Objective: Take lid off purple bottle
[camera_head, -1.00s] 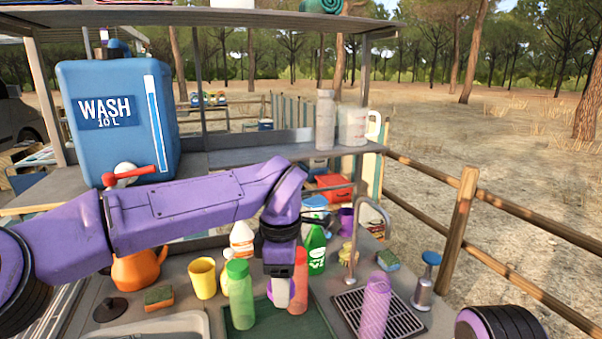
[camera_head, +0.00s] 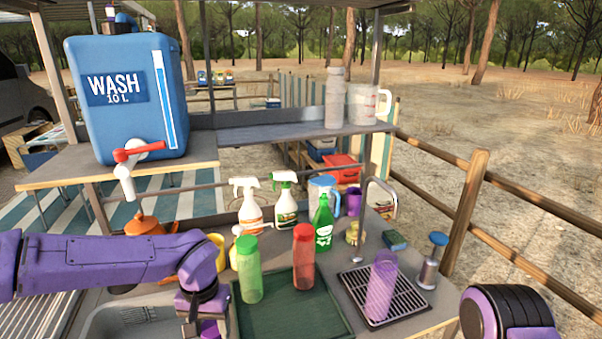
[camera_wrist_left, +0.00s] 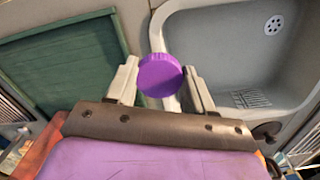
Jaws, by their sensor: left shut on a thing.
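The purple bottle (camera_head: 380,290) stands upright on the black drain grid at the right of the counter. Its top looks narrow and bare, with no lid visible on it. A round purple lid (camera_wrist_left: 160,76) with a ribbed edge is between the fingers of my left gripper (camera_wrist_left: 161,84), which is shut on it. In the head view, my left gripper (camera_head: 205,329) points down near the sink's right edge, at the bottom, and the lid shows only partly there. My left gripper is well to the left of the bottle. My right gripper is out of view.
A green bottle (camera_head: 249,270) and a red bottle (camera_head: 303,258) stand on the green tray (camera_head: 285,318). The sink (camera_head: 130,322) is left of the tray. Spray bottles, a tap and a blue-topped dispenser (camera_head: 432,262) stand behind and to the right.

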